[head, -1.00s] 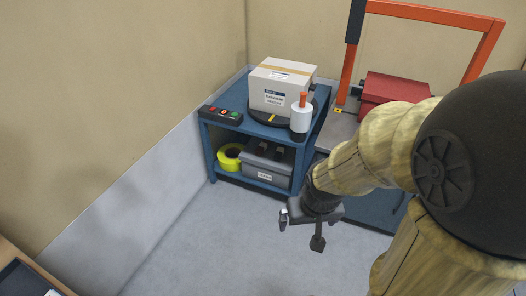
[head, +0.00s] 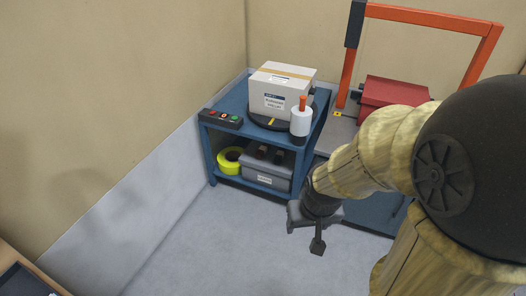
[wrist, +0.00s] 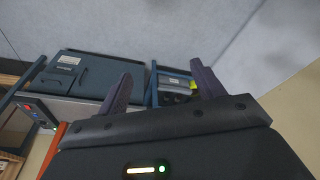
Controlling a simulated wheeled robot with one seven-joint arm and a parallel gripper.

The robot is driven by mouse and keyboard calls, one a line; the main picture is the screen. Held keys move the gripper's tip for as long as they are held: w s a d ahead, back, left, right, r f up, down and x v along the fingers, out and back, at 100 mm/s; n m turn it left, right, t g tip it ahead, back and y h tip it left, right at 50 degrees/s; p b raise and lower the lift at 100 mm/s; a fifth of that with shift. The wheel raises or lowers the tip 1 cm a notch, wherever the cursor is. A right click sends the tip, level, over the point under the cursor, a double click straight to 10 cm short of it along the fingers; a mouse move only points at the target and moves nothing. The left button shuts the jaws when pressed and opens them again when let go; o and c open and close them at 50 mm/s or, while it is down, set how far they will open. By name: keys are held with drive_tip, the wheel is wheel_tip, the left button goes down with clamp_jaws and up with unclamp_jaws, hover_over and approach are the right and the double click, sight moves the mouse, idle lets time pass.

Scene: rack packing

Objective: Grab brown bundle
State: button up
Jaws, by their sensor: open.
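I cannot make out a brown bundle in either view. My gripper (head: 304,236) hangs over the grey floor in the head view, in front of the blue cart, and is apart from everything. In the wrist view my gripper (wrist: 160,82) shows two dark fingers spread apart with nothing between them. A light brown cardboard box (head: 270,101) with a tape strip and labels sits on a black turntable on the cart top, up and left of my gripper.
The blue cart (head: 233,131) also holds a button box (head: 222,119), a white cylinder with an orange top (head: 301,120), a yellow roll (head: 229,160) and a grey bin (head: 265,173). A red box (head: 393,91) stands by an orange frame (head: 430,14). The floor is clear.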

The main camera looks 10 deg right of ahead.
drive_tip(key=w+p+v, duration=0.2)
drive_tip(key=p+v, duration=0.6)
drive_tip(key=v, duration=0.1)
drive_tip(key=shift+r+p, duration=0.35)
